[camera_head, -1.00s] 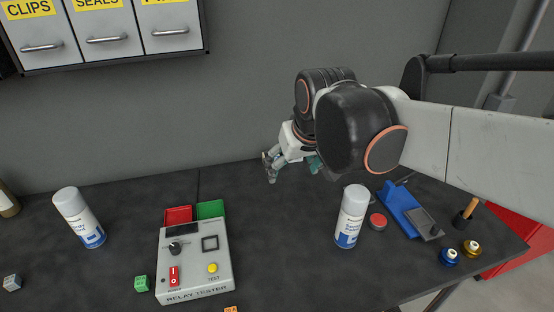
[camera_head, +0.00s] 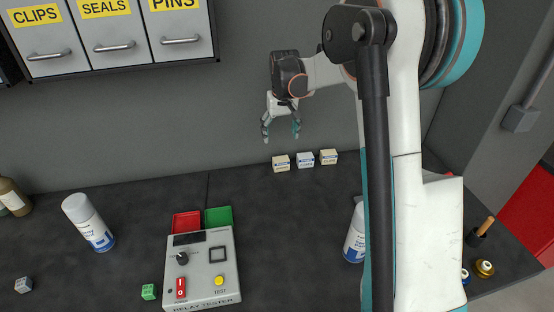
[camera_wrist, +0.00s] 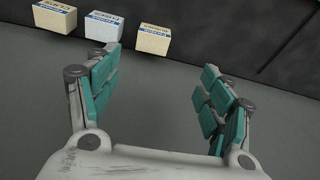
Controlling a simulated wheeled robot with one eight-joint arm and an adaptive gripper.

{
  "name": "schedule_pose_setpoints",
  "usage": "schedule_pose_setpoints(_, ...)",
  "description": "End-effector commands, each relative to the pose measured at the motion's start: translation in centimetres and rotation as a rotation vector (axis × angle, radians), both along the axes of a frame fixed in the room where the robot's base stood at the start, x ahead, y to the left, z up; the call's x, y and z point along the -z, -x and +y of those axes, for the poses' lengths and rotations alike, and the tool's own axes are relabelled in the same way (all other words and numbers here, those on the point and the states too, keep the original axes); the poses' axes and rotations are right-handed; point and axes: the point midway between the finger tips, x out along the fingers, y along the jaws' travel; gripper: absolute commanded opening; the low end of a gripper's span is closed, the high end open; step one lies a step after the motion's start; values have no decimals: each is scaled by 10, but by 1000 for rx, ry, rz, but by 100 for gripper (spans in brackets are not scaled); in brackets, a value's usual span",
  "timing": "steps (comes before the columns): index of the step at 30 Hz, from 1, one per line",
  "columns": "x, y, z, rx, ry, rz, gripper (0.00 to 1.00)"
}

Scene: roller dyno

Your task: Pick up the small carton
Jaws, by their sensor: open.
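Three small cartons stand in a row at the back of the dark bench: a cream one (camera_head: 281,163) at left, a white one (camera_head: 305,160) in the middle and a cream one (camera_head: 328,157) at right. My gripper (camera_head: 281,138) is open and empty, fingers pointing down, above and apart from the left carton in the head view. In the wrist view the cartons lie beyond the open fingers (camera_wrist: 160,68), toward the top left. The nearest is a cream carton (camera_wrist: 153,40), then a white one (camera_wrist: 103,26) and another cream one (camera_wrist: 54,18). Their labels are partly legible.
A relay tester (camera_head: 203,268) with red (camera_head: 186,223) and green (camera_head: 219,217) trays behind it stands at front. A spray can (camera_head: 88,222) stands at left; another (camera_head: 355,237) is partly hidden by my arm. Drawers (camera_head: 108,34) hang upper left. Bench space before the cartons is clear.

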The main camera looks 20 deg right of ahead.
Motion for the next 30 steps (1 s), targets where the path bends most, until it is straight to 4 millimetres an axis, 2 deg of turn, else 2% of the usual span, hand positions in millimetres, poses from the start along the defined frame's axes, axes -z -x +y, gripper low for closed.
schedule_pose_setpoints(3,11,-10,-6,6,-3,14,73)
schedule_pose_setpoints(8,26,-14,-9,8,-4,22,73)
schedule_pose_setpoints(18,86,-23,-11,8,-4,21,73)
schedule_pose_setpoints(30,113,-26,-14,8,-4,21,73)
